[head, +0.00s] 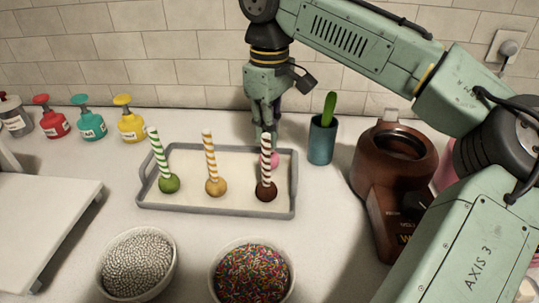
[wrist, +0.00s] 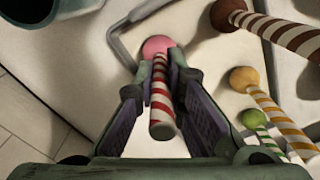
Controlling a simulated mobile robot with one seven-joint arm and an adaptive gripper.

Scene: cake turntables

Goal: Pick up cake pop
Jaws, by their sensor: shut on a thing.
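A pink cake pop with a red-and-white striped stick (wrist: 161,112) is between the fingers of my gripper (wrist: 159,75), which is shut on the stick. Its pink ball (wrist: 157,46) points away from the wrist, beyond the fingertips. In the head view the pink ball (head: 276,160) shows at the back right of the grey-rimmed tray (head: 216,211), partly behind another stick. My gripper (head: 265,132) reaches down above it. I cannot tell whether the ball touches the tray. Brown (head: 266,191), orange (head: 215,187) and green (head: 169,183) cake pops stand on the tray, sticks up.
A teal cup (head: 321,143) with a green handle stands just right of the tray. A brown melting pot (head: 380,185) is further right. Bowls of silver (head: 137,262) and coloured sprinkles (head: 252,272) are in front. Several pump bottles (head: 90,125) line the back left.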

